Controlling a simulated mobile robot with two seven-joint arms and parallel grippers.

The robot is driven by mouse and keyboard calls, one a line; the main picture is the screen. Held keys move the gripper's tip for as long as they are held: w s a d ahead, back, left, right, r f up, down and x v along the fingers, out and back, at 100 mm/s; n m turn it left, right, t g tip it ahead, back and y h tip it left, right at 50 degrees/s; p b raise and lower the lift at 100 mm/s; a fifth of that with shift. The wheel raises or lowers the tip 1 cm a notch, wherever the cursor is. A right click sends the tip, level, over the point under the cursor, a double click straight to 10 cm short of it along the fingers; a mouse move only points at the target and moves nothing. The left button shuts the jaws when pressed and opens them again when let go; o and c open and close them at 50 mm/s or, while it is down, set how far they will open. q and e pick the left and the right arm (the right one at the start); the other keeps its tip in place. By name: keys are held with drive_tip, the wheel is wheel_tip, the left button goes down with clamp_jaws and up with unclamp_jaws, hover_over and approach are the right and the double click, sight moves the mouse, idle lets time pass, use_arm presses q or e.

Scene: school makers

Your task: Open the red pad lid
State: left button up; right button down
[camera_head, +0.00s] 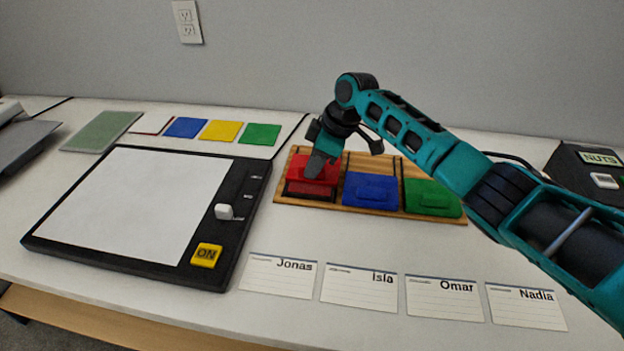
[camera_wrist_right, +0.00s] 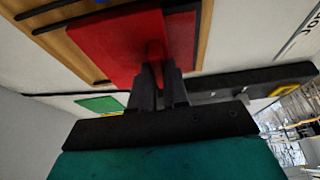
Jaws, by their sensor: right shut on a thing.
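The red pad lid (camera_head: 312,168) is at the left end of a wooden tray (camera_head: 375,208), beside a blue lid (camera_head: 370,190) and a green lid (camera_head: 432,198). A dark strip shows below the red lid's front edge, and the lid looks tilted up there. My right gripper (camera_head: 318,165) reaches down over the red lid. In the right wrist view the gripper (camera_wrist_right: 160,88) is shut on the small tab of the red lid (camera_wrist_right: 118,45). My left gripper is in neither view.
A black-framed light board (camera_head: 130,205) with a yellow ON button (camera_head: 206,255) lies left of the tray. Name cards (camera_head: 360,287) lie in front. Coloured squares (camera_head: 220,131) lie at the back left. A dark NUTS box (camera_head: 595,170) stands at the right.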

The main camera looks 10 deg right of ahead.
drive_tip(key=shift+w+d+f+b, duration=0.1)
drive_tip(key=shift+w+d+b, duration=0.15)
drive_tip(key=shift+w+b, duration=0.25)
drive_tip(key=shift+w+d+f+b, duration=0.1)
drive_tip(key=shift+w+d+b, duration=0.1)
drive_tip(key=shift+w+b, duration=0.3)
drive_tip(key=shift+w+d+r, duration=0.1)
drive_tip(key=shift+w+d, duration=0.05)
drive_tip(key=shift+w, duration=0.25)
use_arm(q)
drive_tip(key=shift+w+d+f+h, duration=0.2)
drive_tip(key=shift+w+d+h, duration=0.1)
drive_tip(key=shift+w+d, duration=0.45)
use_arm(e)
drive_tip(key=shift+w+d+r, duration=0.1)
drive_tip(key=shift+w, duration=0.1)
drive_tip(key=c, duration=1.1)
unclamp_jaws()
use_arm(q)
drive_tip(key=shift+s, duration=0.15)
use_arm(e)
drive_tip(key=shift+r, duration=0.1)
